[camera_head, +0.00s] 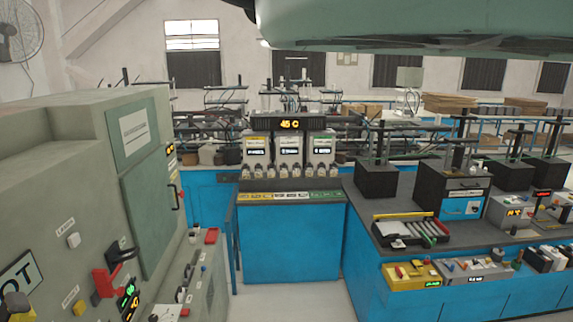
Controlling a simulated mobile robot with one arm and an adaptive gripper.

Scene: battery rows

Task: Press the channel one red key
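I cannot tell which key is the channel one red key; labels are too small to read. A yellow control box (410,274) with small red keys and a green display stands on the front edge of the right bench. A grey control box (473,270) with small coloured keys stands beside it. On the grey cabinet at the left is a large red switch or handle (106,282), with small green and orange displays (129,300) next to it. My gripper is not in view. A large grey-green shape at the top is possibly part of my arm.
The grey cabinet (60,180) fills the left side. A blue counter (290,240) with several bottles and an orange display (290,123) stands in the middle. The blue right bench (385,292) carries a tool tray (410,230) and dark testers. Clear floor (290,300) lies between.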

